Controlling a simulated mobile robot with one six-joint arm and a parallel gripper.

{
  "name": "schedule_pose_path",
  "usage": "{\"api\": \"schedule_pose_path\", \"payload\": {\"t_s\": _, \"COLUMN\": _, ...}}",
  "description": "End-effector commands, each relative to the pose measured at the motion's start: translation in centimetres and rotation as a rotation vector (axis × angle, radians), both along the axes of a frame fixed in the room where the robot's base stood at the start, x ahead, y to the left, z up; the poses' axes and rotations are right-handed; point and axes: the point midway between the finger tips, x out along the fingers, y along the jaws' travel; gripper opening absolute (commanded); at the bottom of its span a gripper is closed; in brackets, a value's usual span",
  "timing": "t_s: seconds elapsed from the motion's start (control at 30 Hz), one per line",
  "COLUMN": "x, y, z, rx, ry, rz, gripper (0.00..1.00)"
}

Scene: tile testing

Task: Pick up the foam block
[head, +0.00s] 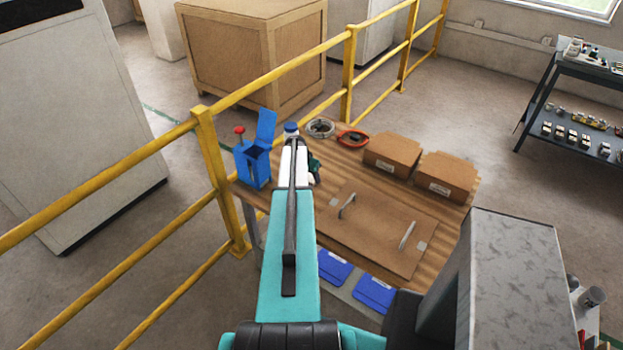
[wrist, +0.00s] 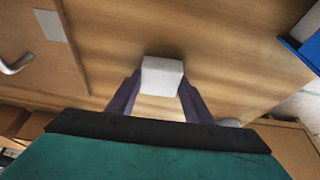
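A pale grey-white block (wrist: 161,76), which looks like the foam block, shows in the wrist view on or just above the wooden tabletop. My gripper (wrist: 160,84) has its two dark purple fingers apart, one on each side of the block. The fingertips are at or very close to the block's sides. I cannot tell whether they press on it. In the head view my arm reaches out over the table and hides the block and the fingers.
The wooden table (head: 262,196) holds a blue open-lidded box (head: 254,165), two cardboard boxes (head: 392,153) (head: 447,177), a cable coil (head: 320,127), an orange-handled tool (head: 353,137) and a flat panel with handles (head: 375,232). A yellow railing (head: 212,165) runs along the left.

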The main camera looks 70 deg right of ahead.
Motion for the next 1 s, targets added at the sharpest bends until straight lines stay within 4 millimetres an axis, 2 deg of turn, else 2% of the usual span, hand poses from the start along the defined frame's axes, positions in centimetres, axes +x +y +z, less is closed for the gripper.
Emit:
{"api": "schedule_pose_path", "payload": {"t_s": 0.03, "x": 0.0, "y": 0.0, "z": 0.0, "rx": 0.0, "ry": 0.0, "rz": 0.0, "gripper": 0.3}}
{"api": "schedule_pose_path", "payload": {"t_s": 0.07, "x": 0.0, "y": 0.0, "z": 0.0, "rx": 0.0, "ry": 0.0, "rz": 0.0, "gripper": 0.25}}
{"api": "schedule_pose_path", "payload": {"t_s": 0.57, "x": 0.0, "y": 0.0, "z": 0.2, "rx": 0.0, "ry": 0.0, "rz": -0.001, "gripper": 0.25}}
{"api": "schedule_pose_path", "payload": {"t_s": 0.77, "x": 0.0, "y": 0.0, "z": 1.3, "rx": -0.002, "ry": -0.001, "rz": -0.001, "gripper": 0.25}}
{"api": "schedule_pose_path", "payload": {"t_s": 1.0, "x": -0.1, "y": 0.4, "z": 3.4, "rx": 0.0, "ry": 0.0, "rz": 0.0, "gripper": 0.25}}
